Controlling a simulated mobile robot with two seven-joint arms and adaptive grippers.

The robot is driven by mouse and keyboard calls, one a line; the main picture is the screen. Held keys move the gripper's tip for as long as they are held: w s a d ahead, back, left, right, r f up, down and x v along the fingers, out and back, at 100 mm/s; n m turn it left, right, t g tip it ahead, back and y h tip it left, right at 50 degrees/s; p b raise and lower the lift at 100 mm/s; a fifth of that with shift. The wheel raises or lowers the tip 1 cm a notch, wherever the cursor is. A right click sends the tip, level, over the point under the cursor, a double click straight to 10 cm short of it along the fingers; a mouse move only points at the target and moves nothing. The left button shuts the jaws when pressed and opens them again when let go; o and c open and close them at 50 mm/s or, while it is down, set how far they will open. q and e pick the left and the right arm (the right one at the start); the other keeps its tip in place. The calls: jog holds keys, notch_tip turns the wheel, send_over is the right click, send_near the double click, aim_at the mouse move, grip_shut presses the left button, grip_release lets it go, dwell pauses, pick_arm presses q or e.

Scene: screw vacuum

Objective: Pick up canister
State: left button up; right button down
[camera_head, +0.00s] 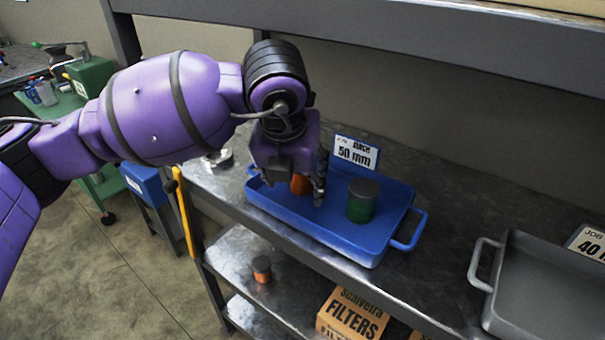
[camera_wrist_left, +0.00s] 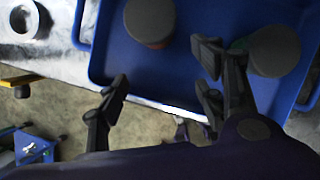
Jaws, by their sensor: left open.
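A blue tray (camera_head: 340,240) on the metal bench holds two canisters with grey lids. The green canister (camera_head: 362,203) stands upright in its right part. The orange canister (camera_head: 301,186) stands to the left, partly hidden by my left gripper (camera_head: 300,178). In the left wrist view, my left gripper (camera_wrist_left: 165,82) is open with nothing between its fingers. There the orange canister's lid (camera_wrist_left: 150,20) lies beyond the fingertips, and the green canister's lid (camera_wrist_left: 274,50) is beside the right finger; I cannot tell whether they touch. My right gripper is not in view.
A sign reading 50 mm (camera_head: 357,152) stands at the tray's back. A grey tray (camera_head: 550,290) is at the right. Another small orange canister (camera_head: 262,270) and a filters box (camera_head: 352,315) are on the shelf below. An overhead shelf (camera_head: 480,45) spans the top.

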aim_at(299, 178)
pick_arm(q)
jog(key=shift+w+d, duration=0.15)
jog(key=shift+w, duration=0.65)
jog(key=shift+w+d, duration=0.15)
jog(key=shift+w, duration=0.6)
jog(key=w, duration=0.2)
jog(key=shift+w+d+f, duration=0.15)
jog(key=shift+w+d, duration=0.1)
jog(key=shift+w, duration=0.05)
jog(key=x, duration=0.2)
jog(key=shift+f, duration=0.4)
jog(key=c, duration=1.3)
